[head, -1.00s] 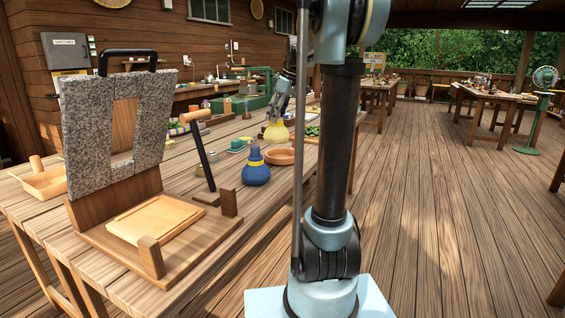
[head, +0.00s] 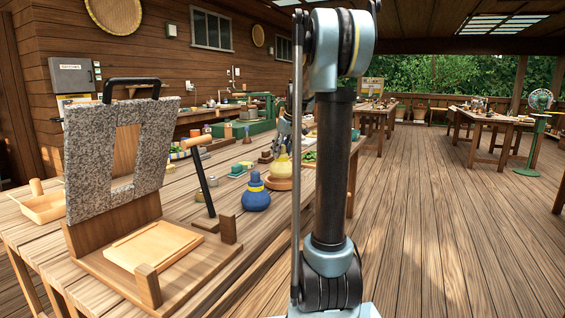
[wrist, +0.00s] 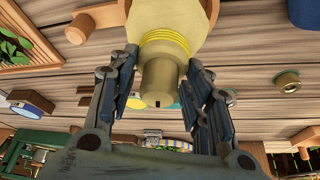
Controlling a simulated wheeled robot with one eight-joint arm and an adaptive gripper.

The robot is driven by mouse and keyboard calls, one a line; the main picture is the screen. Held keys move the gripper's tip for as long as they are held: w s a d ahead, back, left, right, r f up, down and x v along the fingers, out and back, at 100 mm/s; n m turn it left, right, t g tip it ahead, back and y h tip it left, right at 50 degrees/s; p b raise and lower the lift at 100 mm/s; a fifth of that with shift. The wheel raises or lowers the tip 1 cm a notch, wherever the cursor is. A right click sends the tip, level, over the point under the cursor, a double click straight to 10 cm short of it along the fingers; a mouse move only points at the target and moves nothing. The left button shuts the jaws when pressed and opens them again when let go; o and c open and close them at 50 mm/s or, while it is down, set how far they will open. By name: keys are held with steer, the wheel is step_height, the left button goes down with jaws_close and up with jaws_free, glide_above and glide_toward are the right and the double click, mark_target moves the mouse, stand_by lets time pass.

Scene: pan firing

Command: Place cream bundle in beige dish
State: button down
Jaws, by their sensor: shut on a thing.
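The cream bundle (head: 282,168) has a yellow band around its neck and shows at the centre of the head view, over the far part of the table. It fills the top middle of the wrist view (wrist: 172,18). My gripper (wrist: 160,100) is shut on the bundle's narrow neck, with a finger on each side. I cannot tell whether the bundle touches the dish. My arm hides part of this area.
A blue bundle (head: 256,198) with a yellow band stands left of the dish. A tray with green leaves (head: 309,156) lies to the right. A stone-faced hinged wooden stand (head: 115,160) and a black rod with a wooden handle (head: 204,185) occupy the near table.

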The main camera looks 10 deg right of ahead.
steer(key=shift+f, duration=2)
steer(key=c, duration=0.8)
jaws_free()
steer(key=shift+c, duration=0.2)
steer(key=v, duration=1.2)
steer(key=s+a+f+m, duration=0.1)
steer(key=s+f, duration=0.3)
steer(key=s, duration=0.4)
steer(key=s+a+f+m+g+h, duration=0.1)
steer(key=s+f, duration=0.2)
steer(key=s, duration=0.4)
steer(key=s+a+f+m, duration=0.1)
steer(key=s+f, duration=0.3)
steer(key=s, duration=0.4)
steer(key=s+d+f+m+h, duration=0.1)
steer(key=s+f+m, duration=0.2)
steer(key=s+f, duration=1.3)
steer(key=shift+s+f+g, duration=0.35)
steer(key=shift+s+g, duration=0.05)
steer(key=shift+s, duration=0.2)
